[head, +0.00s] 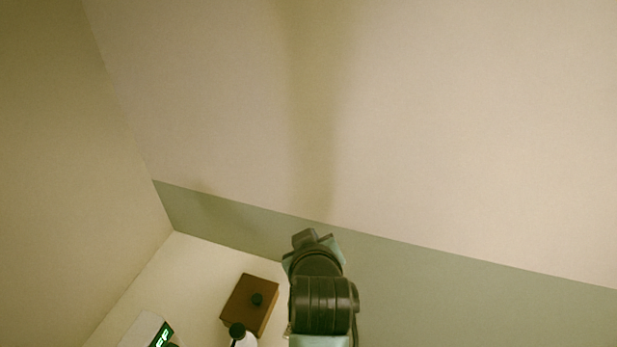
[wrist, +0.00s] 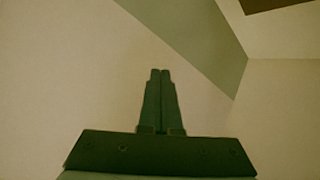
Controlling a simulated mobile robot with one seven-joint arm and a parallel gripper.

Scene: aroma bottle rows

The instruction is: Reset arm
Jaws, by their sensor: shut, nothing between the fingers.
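My gripper (wrist: 160,75) shows in the wrist view with its two fingers together and nothing between them. In the head view my arm rises from the bottom edge, right of the middle, and its wrist end (head: 312,240) stands in front of the green wall band. The fingers cannot be made out clearly there. The gripper touches no object that I can see.
A white surface (head: 195,270) lies at the lower left. Walls close the corner; free air surrounds the gripper.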

